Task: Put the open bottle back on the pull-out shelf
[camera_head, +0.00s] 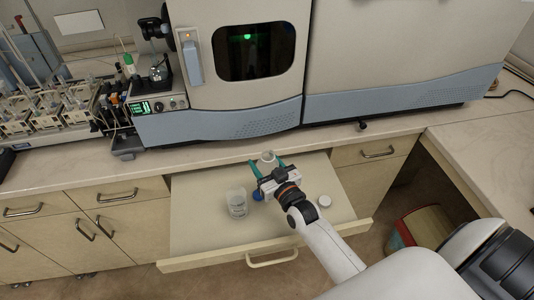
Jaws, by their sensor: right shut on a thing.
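The open bottle (268,157) is whitish, with an open round mouth that shows from above. My right gripper (267,164) has its two green fingers on either side of the bottle and is shut on it. The pull-out shelf (200,235) is drawn out under the counter. The bottle shows over the shelf's back part, near the counter's front edge. My gripper hides the bottle's lower part, so I cannot tell whether it touches the shelf. My left gripper is not in view.
A clear glass beaker (237,203) stands on the shelf left of my right gripper. A small blue object (258,195) is partly hidden beside the gripper. The shelf's left part is clear. The spectrometer (400,55) stands on the counter behind.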

